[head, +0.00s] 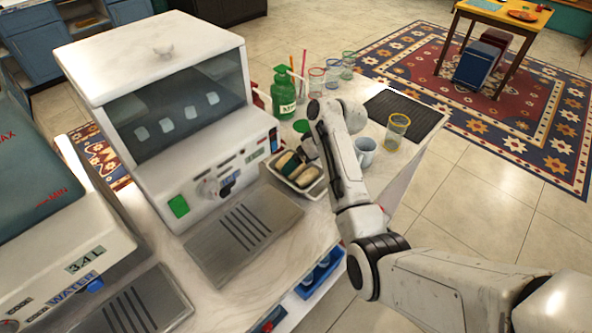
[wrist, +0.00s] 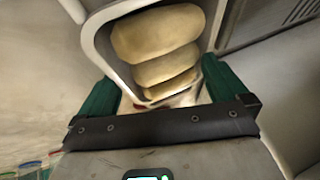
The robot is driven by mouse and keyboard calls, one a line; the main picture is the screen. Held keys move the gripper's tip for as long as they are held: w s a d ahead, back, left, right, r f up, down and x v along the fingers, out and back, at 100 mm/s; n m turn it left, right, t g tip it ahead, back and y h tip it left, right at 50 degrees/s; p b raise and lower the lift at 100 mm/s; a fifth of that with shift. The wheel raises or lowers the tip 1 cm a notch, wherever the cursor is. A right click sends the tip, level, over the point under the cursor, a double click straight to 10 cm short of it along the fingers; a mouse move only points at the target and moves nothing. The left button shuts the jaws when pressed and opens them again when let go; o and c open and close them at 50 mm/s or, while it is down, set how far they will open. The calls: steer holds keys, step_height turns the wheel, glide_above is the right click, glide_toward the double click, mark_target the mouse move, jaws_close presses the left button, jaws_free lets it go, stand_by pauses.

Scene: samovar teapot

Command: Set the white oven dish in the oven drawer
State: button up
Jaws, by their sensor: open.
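The white oven dish (head: 314,193) lies on the white counter in the head view, right of a white appliance. It holds several pale bread-like pieces (head: 288,163). In the wrist view the dish's pale rim (wrist: 92,42) and the rounded pieces (wrist: 160,32) fill the upper middle. My gripper (wrist: 160,92) is open, its green fingers to either side of the dish's near end; I cannot tell if they touch it. In the head view my wrist hangs over the dish's right side and hides part of it. I cannot make out an open oven drawer.
The white appliance (head: 150,55) with a glass front stands left, its grilled tray (head: 243,232) before it. A green bottle (head: 283,92), several glasses, a grey mug (head: 365,152), a yellow-rimmed glass (head: 396,132) and a dark mat (head: 405,112) stand behind and right of the dish.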

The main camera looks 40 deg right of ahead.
steer(key=shift+f, duration=0.1)
steer(key=c, duration=0.9)
steer(key=shift+c, duration=0.8)
